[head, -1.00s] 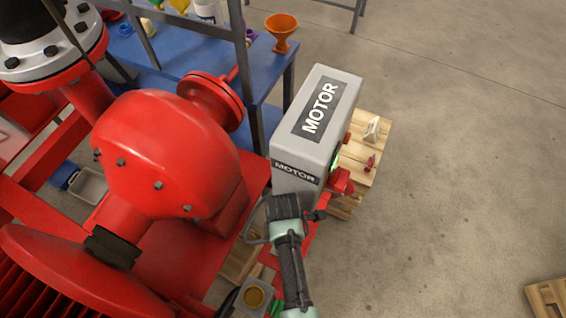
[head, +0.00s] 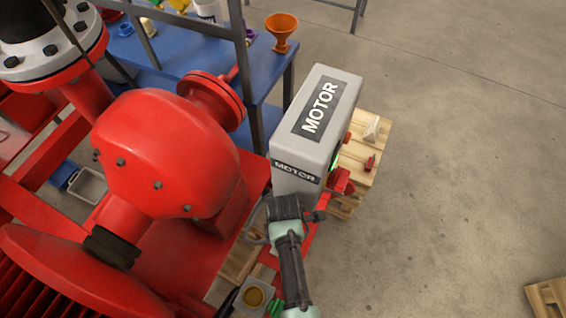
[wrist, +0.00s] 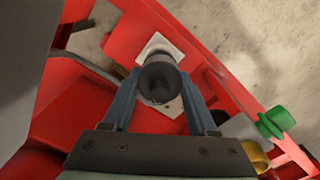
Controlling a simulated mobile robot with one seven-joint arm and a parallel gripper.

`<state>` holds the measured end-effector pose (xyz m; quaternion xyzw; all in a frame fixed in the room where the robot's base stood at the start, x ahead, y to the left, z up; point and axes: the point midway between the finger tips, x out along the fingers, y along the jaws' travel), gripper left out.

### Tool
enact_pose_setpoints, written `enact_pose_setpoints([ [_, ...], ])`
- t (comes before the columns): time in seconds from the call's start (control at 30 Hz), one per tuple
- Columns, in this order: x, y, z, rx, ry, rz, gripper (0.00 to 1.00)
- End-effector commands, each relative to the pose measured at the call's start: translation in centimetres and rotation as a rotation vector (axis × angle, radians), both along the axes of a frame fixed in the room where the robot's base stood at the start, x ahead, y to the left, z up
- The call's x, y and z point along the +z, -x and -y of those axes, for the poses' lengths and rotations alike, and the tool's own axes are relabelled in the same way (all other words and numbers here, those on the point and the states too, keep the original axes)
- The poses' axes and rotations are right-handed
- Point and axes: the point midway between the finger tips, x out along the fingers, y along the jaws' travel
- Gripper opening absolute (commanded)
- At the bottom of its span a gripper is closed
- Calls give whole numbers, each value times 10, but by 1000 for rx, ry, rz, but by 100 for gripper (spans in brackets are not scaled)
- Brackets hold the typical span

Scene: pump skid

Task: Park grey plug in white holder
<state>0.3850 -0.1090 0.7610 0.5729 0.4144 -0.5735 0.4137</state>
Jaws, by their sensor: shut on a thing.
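In the wrist view, the dark grey plug (wrist: 158,80) is between the two blue fingers of my gripper (wrist: 160,88), which is shut on it. The white holder (wrist: 160,43) shows behind the plug as a white square plate on the red frame. The plug covers the middle of the plate, and I cannot tell whether it is seated or just above. In the head view, my gripper (head: 284,208) is at the lower front of the grey motor box, and the plug and holder are hidden there.
The grey box marked MOTOR (head: 318,110) stands close beyond my gripper. The red pump casing (head: 165,155) is to the left. A green part (wrist: 277,121) and a brass-coloured part (wrist: 256,156) are at lower right in the wrist view. The floor at right is mostly clear.

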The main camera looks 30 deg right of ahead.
Motion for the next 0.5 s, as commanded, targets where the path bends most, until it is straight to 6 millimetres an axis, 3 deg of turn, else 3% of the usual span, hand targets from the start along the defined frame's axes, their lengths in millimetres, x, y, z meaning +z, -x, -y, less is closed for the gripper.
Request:
enact_pose_setpoints([
  [0.5,-11,-1,0,0,0,1,0],
])
